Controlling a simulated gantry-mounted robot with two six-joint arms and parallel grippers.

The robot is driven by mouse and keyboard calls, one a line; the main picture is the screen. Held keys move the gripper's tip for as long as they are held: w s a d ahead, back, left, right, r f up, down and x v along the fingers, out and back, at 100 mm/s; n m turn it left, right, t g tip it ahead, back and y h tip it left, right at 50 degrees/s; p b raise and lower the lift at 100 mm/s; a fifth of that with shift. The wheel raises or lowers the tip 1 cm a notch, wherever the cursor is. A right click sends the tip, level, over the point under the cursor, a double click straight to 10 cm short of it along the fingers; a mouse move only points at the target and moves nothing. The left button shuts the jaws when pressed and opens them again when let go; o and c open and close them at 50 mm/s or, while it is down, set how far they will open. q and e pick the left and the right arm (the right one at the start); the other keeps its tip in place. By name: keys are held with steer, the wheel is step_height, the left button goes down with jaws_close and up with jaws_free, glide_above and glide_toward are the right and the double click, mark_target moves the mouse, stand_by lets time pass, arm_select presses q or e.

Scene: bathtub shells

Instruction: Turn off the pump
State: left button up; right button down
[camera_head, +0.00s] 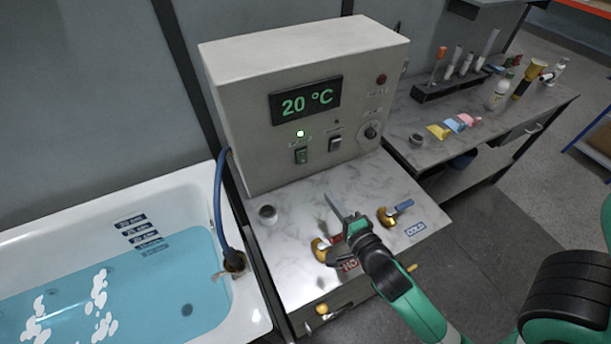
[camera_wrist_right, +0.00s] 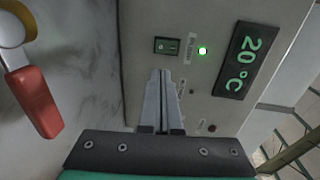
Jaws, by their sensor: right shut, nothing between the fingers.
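A pale control box (camera_head: 240,130) stands on a marbled counter. Its front has a green rocker switch (camera_head: 301,156) with a lit green lamp (camera_head: 300,133) above it; the small label is hard to read. In the right wrist view the switch (camera_wrist_right: 167,46) and the lit lamp (camera_wrist_right: 202,51) also show. To its right is a dark rocker switch (camera_head: 335,144). My right gripper (camera_head: 331,200) is shut and empty, below and in front of the box. In the wrist view its fingertips (camera_wrist_right: 160,73) point toward the green switch, seemingly short of it. My left gripper is not in view.
A display (camera_head: 307,100) reads 20 °C, and a knob (camera_head: 371,130) sits right of the switches. A red-handled valve (camera_head: 322,248) and a blue-handled valve (camera_head: 394,212) stand on the counter near my right gripper. A water-filled bathtub (camera_head: 205,180) is at the left.

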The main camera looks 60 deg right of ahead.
steer(key=shift+r, duration=0.1)
glide_toward(302, 162)
steer(key=p+x, duration=0.1)
steer(key=x, duration=0.6)
steer(key=shift+s+r, duration=0.1)
